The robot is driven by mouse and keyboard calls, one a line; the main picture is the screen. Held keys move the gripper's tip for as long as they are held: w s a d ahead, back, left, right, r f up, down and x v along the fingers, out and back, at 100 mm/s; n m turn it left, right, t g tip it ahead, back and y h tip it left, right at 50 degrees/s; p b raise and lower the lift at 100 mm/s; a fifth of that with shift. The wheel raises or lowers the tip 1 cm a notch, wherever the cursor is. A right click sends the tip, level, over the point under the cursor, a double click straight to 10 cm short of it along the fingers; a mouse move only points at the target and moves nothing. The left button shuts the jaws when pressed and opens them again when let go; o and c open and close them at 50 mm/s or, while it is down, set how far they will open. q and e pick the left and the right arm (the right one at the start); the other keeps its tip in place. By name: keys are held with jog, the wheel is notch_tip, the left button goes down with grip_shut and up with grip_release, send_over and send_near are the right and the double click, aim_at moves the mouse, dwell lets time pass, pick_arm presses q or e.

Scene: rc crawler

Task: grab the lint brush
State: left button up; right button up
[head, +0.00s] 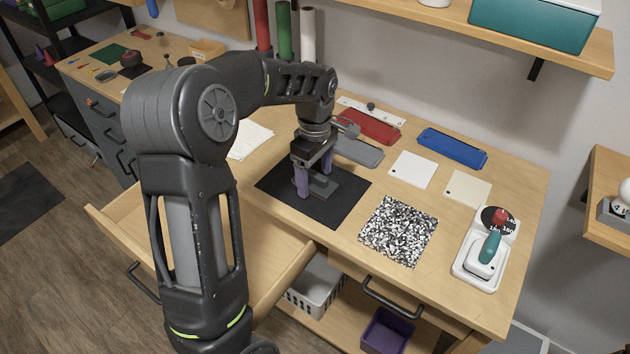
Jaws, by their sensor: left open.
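My left gripper (315,178) points down over the black mat (275,185) on the wooden desk. Its two purple fingers are apart. My right gripper is not in view.
Right of the mat lie a speckled black-and-white square (398,230), a white card (412,169), a blue tray (452,148) and a red tray (370,126). A joystick-like device (488,250) stands at the right. A drawer (125,255) is open in front.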

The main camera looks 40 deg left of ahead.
aim_at(315, 174)
pick_arm(q)
jog(key=c, duration=1.5)
notch_tip(315, 174, up, 10)
dwell(0.6)
